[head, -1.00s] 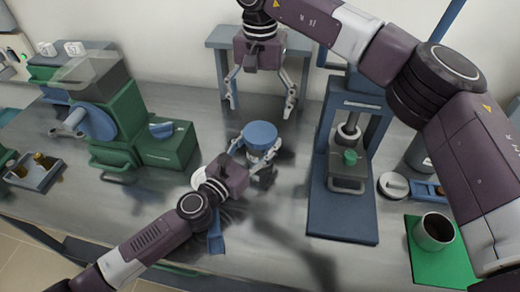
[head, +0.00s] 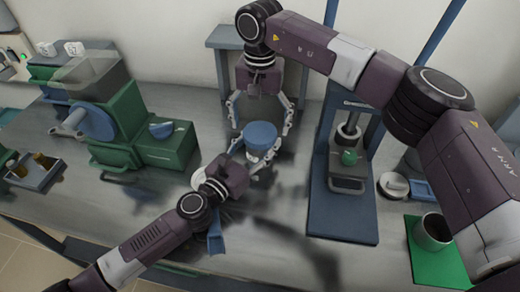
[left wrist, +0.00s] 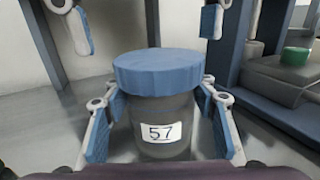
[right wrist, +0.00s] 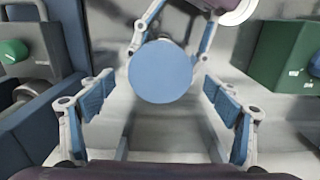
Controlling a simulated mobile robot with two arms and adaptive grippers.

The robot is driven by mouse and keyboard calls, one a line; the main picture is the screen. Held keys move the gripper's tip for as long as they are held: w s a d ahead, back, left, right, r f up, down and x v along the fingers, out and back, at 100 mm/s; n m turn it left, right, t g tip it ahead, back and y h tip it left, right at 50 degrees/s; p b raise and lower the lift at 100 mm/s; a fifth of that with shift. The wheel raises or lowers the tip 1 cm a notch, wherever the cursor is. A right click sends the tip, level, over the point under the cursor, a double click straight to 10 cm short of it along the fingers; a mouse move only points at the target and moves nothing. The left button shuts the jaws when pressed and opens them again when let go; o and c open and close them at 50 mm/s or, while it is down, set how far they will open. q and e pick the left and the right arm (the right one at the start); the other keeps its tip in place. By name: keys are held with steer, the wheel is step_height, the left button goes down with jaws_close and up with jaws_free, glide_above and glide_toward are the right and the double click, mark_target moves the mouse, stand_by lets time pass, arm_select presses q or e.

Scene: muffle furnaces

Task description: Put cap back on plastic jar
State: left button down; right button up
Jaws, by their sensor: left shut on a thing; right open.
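The plastic jar (left wrist: 160,128) is a translucent grey jar with a white label reading 57. The blue cap (left wrist: 158,72) sits on its mouth; whether it is screwed tight cannot be told. The cap also shows in the head view (head: 260,135) and from above in the right wrist view (right wrist: 160,71). My left gripper (head: 250,158) is shut on the jar body, its pads on both sides. My right gripper (head: 260,131) is open above and behind the cap, fingers spread wide and pointing down. In the right wrist view the cap lies beyond its fingertips (right wrist: 160,90), untouched.
A green machine (head: 120,125) stands on the left of the metal bench. A blue press (head: 342,200) with a green knob stands right of the jar. A green mat (head: 450,262) with a metal cup (head: 433,232) is at far right. A blue stand (head: 225,40) is behind.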

steer(key=shift+f, duration=1.05)
